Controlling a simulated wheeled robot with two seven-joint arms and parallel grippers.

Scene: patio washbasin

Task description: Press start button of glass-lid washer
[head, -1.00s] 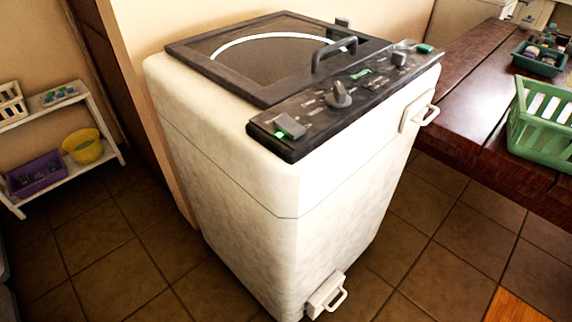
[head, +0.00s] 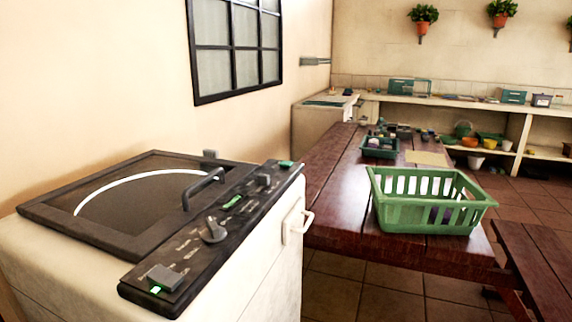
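The glass-lid washer (head: 40,262) stands at the lower left of the head view. Its lid (head: 140,200) is dark-framed with a see-through panel and a black handle (head: 203,186), and it is shut. A black control panel (head: 190,258) runs along its edge. On the panel are a grey knob (head: 214,231), a large grey button (head: 165,277) beside a lit green light (head: 155,290), a green strip (head: 232,202), and small controls at the far end. I cannot read the labels to tell which is start. Neither of my grippers is in view.
A dark wooden table (head: 335,215) stands right of the washer, with a green basket (head: 425,200) and a small dark green tray (head: 380,148) on it. A bench (head: 540,265) is at the right. Shelves (head: 515,125) line the back wall. Tiled floor shows between table and bench.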

